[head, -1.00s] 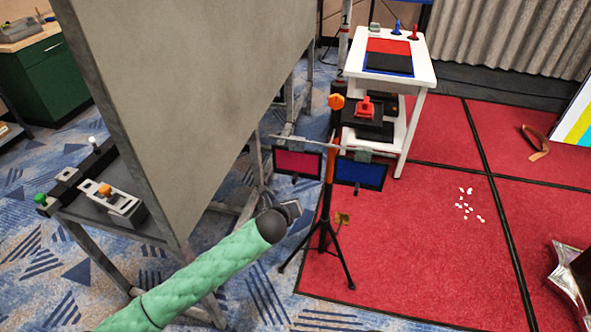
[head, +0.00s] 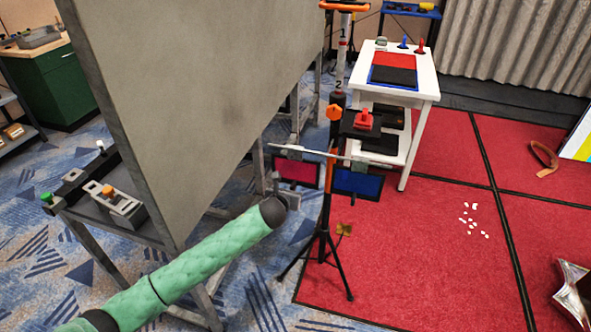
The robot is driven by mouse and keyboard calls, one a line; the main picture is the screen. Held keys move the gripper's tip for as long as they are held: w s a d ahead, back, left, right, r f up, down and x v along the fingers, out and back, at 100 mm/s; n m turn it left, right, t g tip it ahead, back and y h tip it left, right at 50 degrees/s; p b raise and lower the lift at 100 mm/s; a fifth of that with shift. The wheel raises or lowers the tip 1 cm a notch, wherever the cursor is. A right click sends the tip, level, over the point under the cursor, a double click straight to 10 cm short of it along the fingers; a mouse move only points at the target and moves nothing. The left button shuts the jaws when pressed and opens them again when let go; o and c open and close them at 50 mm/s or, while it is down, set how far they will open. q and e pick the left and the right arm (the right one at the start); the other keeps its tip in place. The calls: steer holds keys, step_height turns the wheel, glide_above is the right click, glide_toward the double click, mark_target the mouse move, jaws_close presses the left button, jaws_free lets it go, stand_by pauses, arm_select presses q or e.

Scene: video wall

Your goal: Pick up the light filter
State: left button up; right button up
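A pink-red light filter in a dark frame (head: 298,171) and a blue one in a dark frame (head: 358,183) hang from clips on the crossbar of a black tripod stand (head: 325,222). Red (head: 392,46) and black (head: 392,76) flat sheets lie on a blue-edged one on the white table behind. My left gripper (head: 285,190) is at the end of the green-sleeved arm, just below and left of the pink-red filter in the picture. It is small and partly hidden by the wrist, so its opening is unclear. My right gripper is out of view.
A large grey panel (head: 190,90) on a metal frame stands left of the tripod, close to my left arm. A white table (head: 425,88) is behind it. White bits (head: 473,220) lie on the red carpet, which is mostly clear at right.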

arm_select(q)
steer(key=shift+x, duration=1.05)
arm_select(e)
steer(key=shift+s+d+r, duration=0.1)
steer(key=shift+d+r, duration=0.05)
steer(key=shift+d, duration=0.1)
arm_select(q)
jaws_close()
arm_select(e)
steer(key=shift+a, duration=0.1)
arm_select(q)
steer(key=shift+r, duration=0.1)
